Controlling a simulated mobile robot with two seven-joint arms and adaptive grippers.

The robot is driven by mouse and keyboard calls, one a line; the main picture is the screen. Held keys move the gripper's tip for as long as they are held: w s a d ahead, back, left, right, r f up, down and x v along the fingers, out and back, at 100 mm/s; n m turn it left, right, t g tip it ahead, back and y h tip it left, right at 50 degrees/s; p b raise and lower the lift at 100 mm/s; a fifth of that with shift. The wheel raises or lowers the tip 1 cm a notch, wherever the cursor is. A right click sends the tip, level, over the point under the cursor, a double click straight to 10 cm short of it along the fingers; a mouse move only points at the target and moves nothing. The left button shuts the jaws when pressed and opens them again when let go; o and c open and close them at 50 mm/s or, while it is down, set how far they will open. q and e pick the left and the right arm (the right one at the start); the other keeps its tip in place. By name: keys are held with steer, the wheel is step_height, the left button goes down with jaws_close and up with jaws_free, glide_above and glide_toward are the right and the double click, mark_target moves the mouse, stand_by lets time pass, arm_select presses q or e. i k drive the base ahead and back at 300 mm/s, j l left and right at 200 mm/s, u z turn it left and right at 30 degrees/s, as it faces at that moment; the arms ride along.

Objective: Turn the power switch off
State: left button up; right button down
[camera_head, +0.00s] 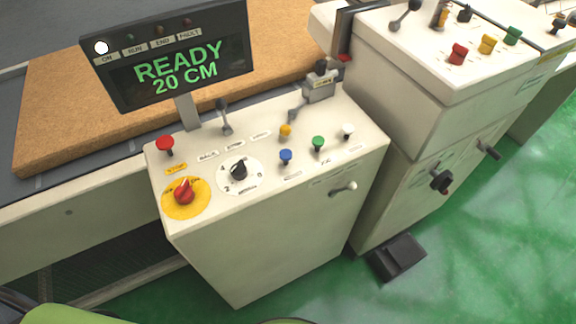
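A red rotary knob (184,191) sits on a round yellow plate (172,206) at the front left corner of a cream control box (262,238). It looks like the power switch; the lettering on its plate is too small to read. The dark display (180,66) above the box reads "READY 20 CM" in green, and its white ON lamp (101,47) is lit. Neither of my grippers is in view.
A red mushroom button (165,144), a black dial (239,170), several coloured buttons and levers share the panel. A taller cream cabinet (432,124) stands to the right, with a black pedal (397,257) on the green floor (492,250). A brown slab (60,110) lies behind.

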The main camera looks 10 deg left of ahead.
mark_target(184, 193)
steer(key=u, duration=1.15)
